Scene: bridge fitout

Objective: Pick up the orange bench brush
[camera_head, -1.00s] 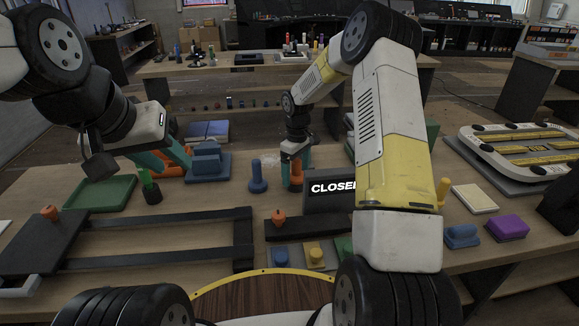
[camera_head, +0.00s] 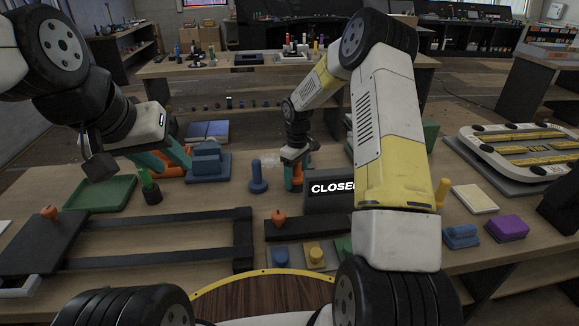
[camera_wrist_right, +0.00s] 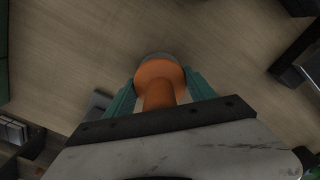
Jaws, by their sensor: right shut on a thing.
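The orange bench brush (camera_head: 297,178) stands upright near the back of the workbench, left of the black "CLOSED" sign (camera_head: 328,188). My right gripper (camera_head: 296,163) comes down on it from above and is shut on its upper part. In the right wrist view the orange brush (camera_wrist_right: 158,82) sits between the teal fingers of the right gripper (camera_wrist_right: 160,92), with a dark rim at its far end. I cannot tell whether its base touches the bench. My left gripper (camera_head: 168,160) hangs at the left with its teal fingers apart, empty.
A blue knobbed piece (camera_head: 258,178) stands just left of the brush. A green tray (camera_head: 100,194), a blue block on a base (camera_head: 207,165) and another orange item (camera_head: 172,171) lie near my left gripper. A black frame (camera_head: 150,223) lies in front.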

